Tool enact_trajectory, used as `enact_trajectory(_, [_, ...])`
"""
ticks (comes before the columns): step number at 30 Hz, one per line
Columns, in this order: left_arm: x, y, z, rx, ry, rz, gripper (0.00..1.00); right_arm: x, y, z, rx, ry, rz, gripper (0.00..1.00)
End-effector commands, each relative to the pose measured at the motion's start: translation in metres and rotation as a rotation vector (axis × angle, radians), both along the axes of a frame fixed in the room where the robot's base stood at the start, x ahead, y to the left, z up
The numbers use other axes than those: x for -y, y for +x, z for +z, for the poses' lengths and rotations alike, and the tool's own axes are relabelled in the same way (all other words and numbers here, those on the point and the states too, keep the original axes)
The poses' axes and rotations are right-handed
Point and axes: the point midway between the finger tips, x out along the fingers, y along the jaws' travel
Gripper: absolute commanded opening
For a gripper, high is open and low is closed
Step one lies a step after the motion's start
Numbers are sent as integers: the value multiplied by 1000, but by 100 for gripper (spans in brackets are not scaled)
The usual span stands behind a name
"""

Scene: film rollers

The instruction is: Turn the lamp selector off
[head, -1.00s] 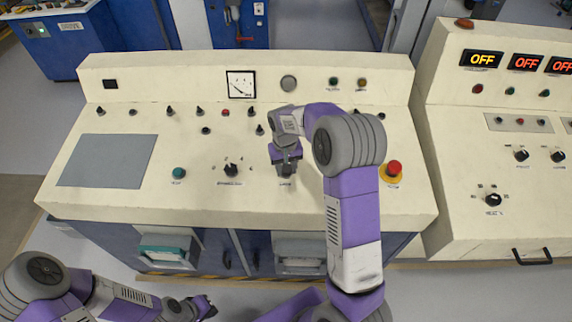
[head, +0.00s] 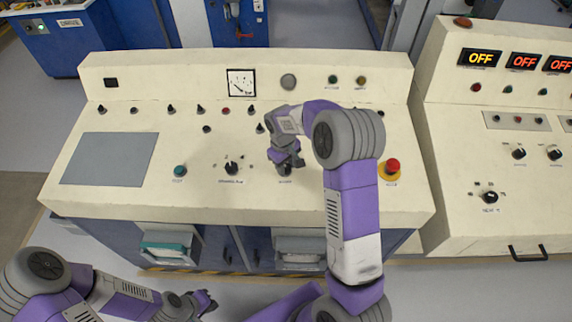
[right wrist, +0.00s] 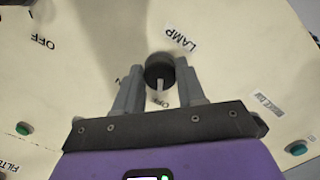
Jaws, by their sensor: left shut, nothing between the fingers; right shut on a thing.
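The lamp selector (right wrist: 160,70) is a round black knob with a white pointer line, next to a "LAMP" label (right wrist: 180,39) in the right wrist view. Its pointer aims toward the lower edge of that view, at an "OFF" mark (right wrist: 165,103) partly hidden between the fingers. My right gripper (right wrist: 160,80) is shut on the knob, one finger on each side. My left gripper (head: 207,302) is shut and empty, in front of the console.
The cream console (head: 120,205) carries several other knobs. A black selector (head: 232,168) stands left of my right gripper. A red emergency button (head: 392,166) on a yellow base is to the right. A second console (head: 450,140) with lit OFF displays stands farther right.

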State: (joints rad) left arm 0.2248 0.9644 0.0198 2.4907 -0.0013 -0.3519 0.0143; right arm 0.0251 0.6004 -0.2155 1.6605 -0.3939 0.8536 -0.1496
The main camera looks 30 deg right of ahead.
Motion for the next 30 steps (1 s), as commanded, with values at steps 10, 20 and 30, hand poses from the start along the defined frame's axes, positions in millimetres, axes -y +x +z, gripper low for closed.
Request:
enact_trajectory(10, [0, 0, 0, 0, 0, 0, 0, 0, 1, 1, 3, -1, 5, 44])
enact_trajectory(20, [0, 0, 0, 0, 0, 0, 0, 0, 0, 0, 1, -1, 3, 65])
enact_trajectory(30, [0, 0, 6, 0, 0, 0, 0, -2, 2, 34, 6, -1, 3, 65])
